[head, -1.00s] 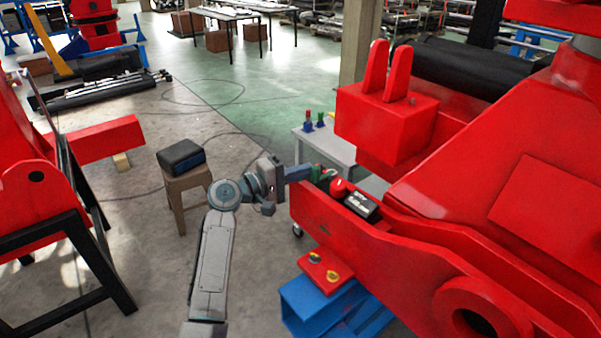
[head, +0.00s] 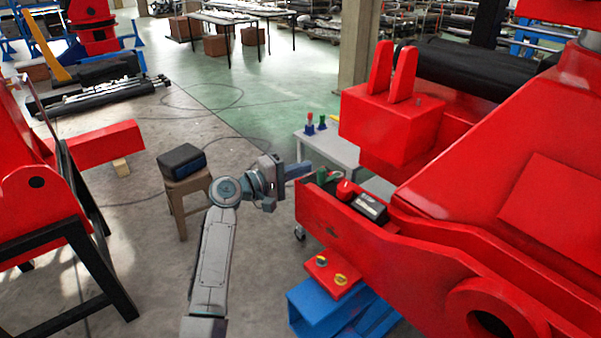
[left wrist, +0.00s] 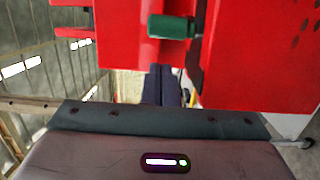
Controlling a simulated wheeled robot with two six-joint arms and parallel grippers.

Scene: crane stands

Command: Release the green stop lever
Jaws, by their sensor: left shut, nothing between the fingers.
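The green stop lever (head: 322,175) sits at the near left end of the red crane arm (head: 345,222), beside a red knob and a black box. In the left wrist view it is a green handle (left wrist: 170,27) lying sideways against red metal, near the top middle. My left gripper (head: 308,168) is just left of and slightly above the lever in the head view. Its dark fingers (left wrist: 163,86) are together and empty, below the handle in the wrist view. My right gripper is out of view.
A red knob (head: 345,190) and a black box (head: 370,207) are close to the lever. A grey trolley (head: 335,150) with small red and green handles stands behind. A stool (head: 187,195) holds a dark box at left.

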